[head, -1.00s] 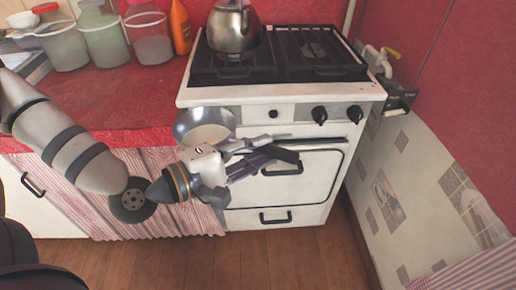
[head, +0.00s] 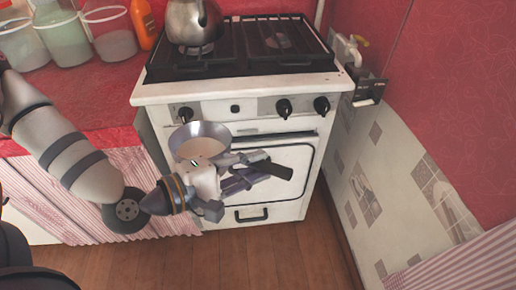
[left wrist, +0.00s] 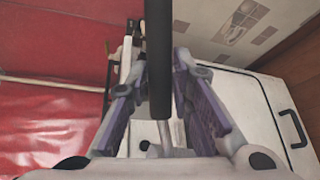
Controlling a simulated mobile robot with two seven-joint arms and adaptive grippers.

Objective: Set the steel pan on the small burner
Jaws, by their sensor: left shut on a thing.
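The steel pan (head: 200,142) is in front of the stove's left side, below the hob's top. Its dark handle (head: 272,169) points right, and my left gripper (head: 240,173) is shut on the handle. In the left wrist view the handle (left wrist: 159,60) runs upright between the two fingers; the pan's bowl is not visible there. The stove hob (head: 240,68) has black grates. The right grate (head: 280,40) is bare; which burner is the small one is hard to tell. My right gripper is not in view.
A steel kettle (head: 193,22) stands on the hob's back left. Jars (head: 108,35) and an orange bottle (head: 144,22) stand on the red counter (head: 95,95) at left. Knobs (head: 284,108) line the stove front. A wall is close on the right.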

